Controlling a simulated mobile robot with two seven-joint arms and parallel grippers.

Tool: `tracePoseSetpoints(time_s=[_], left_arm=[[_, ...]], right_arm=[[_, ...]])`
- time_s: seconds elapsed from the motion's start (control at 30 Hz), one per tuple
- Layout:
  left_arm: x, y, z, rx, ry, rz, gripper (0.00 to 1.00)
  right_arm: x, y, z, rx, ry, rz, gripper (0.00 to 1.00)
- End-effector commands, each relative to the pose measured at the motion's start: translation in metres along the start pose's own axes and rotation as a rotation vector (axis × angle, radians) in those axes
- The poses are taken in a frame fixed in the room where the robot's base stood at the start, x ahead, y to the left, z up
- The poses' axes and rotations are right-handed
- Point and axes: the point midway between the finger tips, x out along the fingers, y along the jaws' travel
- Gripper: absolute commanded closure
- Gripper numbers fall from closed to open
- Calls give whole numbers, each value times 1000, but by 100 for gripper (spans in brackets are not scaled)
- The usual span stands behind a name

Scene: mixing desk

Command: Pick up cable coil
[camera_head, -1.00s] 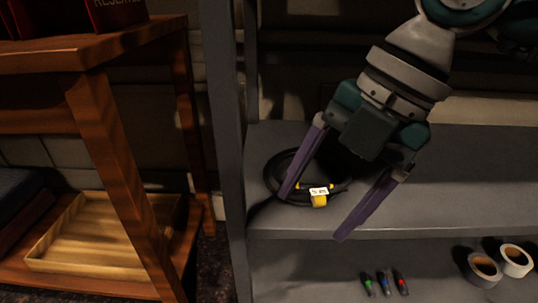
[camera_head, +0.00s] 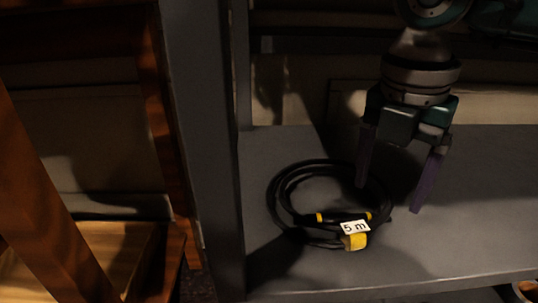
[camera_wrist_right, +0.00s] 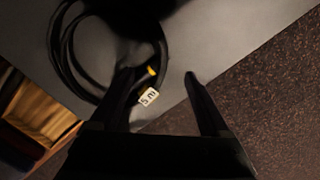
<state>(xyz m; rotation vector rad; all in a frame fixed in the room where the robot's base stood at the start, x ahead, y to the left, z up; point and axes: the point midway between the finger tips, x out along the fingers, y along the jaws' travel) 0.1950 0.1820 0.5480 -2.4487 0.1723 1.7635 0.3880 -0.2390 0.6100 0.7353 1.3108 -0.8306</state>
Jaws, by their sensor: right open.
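A black cable coil (camera_head: 283,214) with yellow bands and a white "5 m" tag lies flat on a grey shelf (camera_head: 440,235), close to the shelf's left upright. My right gripper (camera_head: 390,200) is open and empty, its two purple fingers pointing down above the coil's right side. In the head view one finger overlaps the coil's right edge and the other is to the right of it. The right wrist view shows the coil (camera_wrist_right: 68,58) at the upper left, with the tag between or just below the dark fingers (camera_wrist_right: 160,78). My left gripper is out of view.
A grey shelf upright (camera_head: 205,140) stands just left of the coil. A wooden table (camera_head: 50,215) with a pale wooden tray (camera_head: 125,250) is further left. The shelf to the right of the coil is clear. A tape roll (camera_head: 526,290) shows at the lower right corner.

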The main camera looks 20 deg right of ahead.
Motion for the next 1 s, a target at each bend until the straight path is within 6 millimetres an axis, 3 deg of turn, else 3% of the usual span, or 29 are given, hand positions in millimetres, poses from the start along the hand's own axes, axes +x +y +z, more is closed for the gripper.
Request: tracePoseSetpoints(time_s=[0.37, 0.63, 1.0], left_arm=[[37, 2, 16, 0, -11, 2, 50], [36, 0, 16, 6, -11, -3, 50], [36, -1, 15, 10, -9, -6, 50]], right_arm=[[54, 8, -3, 0, 1, -1, 20], [55, 8, -2, -1, 0, 1, 20], [55, 8, -3, -1, 1, 1, 62]])
